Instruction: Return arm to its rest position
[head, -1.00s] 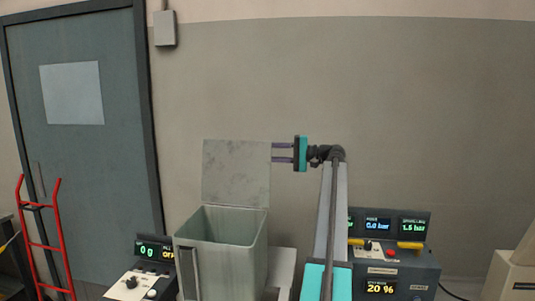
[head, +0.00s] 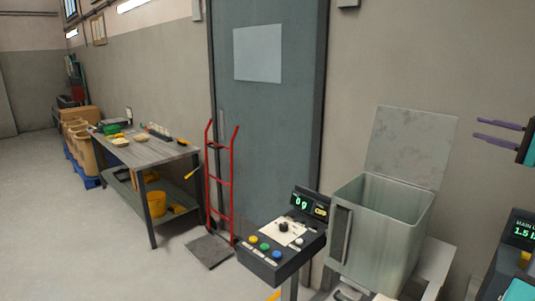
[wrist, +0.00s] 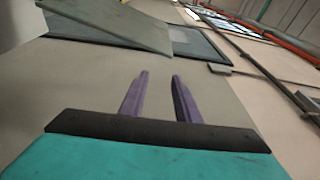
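My gripper (head: 496,132) is at the right edge of the head view, raised and level, pointing left. Its two purple fingers are apart with nothing between them. In the wrist view my gripper (wrist: 158,78) also shows open and empty, with bare wall beyond the fingertips. The rest of my arm is mostly outside the head view. The fingers are right of the raised lid of a grey-green bin (head: 385,232) and apart from it. The lid (head: 412,145) stands open; it also shows in the wrist view (wrist: 110,22).
A control box (head: 283,245) with buttons stands left of the bin, its display reading 0 g. A red hand truck (head: 220,185) leans by the grey door (head: 268,120). A workbench (head: 150,150) holds several items. The floor at left is clear.

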